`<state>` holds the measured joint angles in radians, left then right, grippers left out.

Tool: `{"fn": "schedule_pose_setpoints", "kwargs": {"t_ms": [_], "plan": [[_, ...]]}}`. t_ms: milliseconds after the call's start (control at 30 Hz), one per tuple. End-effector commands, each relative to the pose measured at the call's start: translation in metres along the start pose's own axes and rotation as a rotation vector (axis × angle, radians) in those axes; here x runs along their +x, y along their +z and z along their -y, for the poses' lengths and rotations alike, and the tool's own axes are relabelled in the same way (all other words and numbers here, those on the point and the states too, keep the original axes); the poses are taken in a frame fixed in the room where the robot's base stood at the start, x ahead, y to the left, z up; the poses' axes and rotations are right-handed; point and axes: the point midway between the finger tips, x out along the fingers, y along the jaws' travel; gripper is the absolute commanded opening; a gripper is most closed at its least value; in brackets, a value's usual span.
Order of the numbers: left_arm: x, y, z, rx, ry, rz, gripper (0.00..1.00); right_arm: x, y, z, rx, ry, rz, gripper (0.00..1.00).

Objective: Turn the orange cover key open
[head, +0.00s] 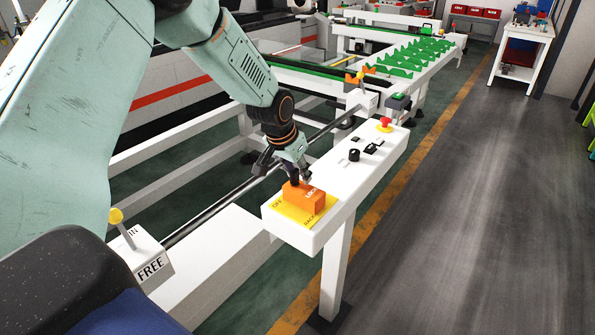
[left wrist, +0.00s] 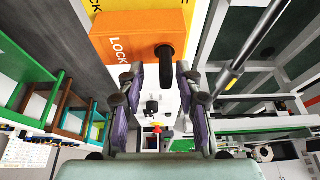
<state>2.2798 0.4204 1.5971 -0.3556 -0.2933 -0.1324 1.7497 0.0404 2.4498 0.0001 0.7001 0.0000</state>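The orange cover key (head: 312,198) is a block marked LOCK on a yellow plate (head: 292,212) at the near end of a white control panel. In the left wrist view the orange cover key (left wrist: 118,37) is at the top, with a dark rounded peg (left wrist: 166,65) standing out from it. My left gripper (head: 301,179) is right at the cover in the head view. In the left wrist view my left gripper (left wrist: 159,78) has its two fingers apart, one each side of the peg's line. I cannot tell whether they touch it. My right gripper does not show.
The white panel (head: 345,180) also carries a black knob (head: 354,155), small switches and a red button (head: 384,124). A lever box marked FREE (head: 146,256) stands at lower left, with a grey rod running from it. Open floor (head: 470,220) lies to the right.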

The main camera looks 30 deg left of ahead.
Motion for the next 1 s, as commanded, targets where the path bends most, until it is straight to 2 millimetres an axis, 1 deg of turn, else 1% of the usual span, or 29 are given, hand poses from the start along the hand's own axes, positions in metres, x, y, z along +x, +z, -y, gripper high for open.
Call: {"fn": "schedule_pose_setpoints", "kwargs": {"t_ms": [167, 200, 600, 1000], "plan": [[-0.0002, -0.0001, 0.0003, -0.001, 0.000, -0.001, 0.35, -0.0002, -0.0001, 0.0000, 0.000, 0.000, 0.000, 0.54], [-0.0003, -0.0001, 0.0003, -0.001, 0.000, -0.001, 0.33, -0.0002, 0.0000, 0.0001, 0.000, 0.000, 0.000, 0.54], [-0.0004, -0.0002, 0.0000, -0.001, 0.000, -0.001, 0.00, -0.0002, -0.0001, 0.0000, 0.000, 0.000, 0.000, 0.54], [-0.0007, 0.0004, 0.0000, -0.006, -0.002, 0.002, 0.00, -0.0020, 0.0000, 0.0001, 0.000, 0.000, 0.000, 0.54]]}}
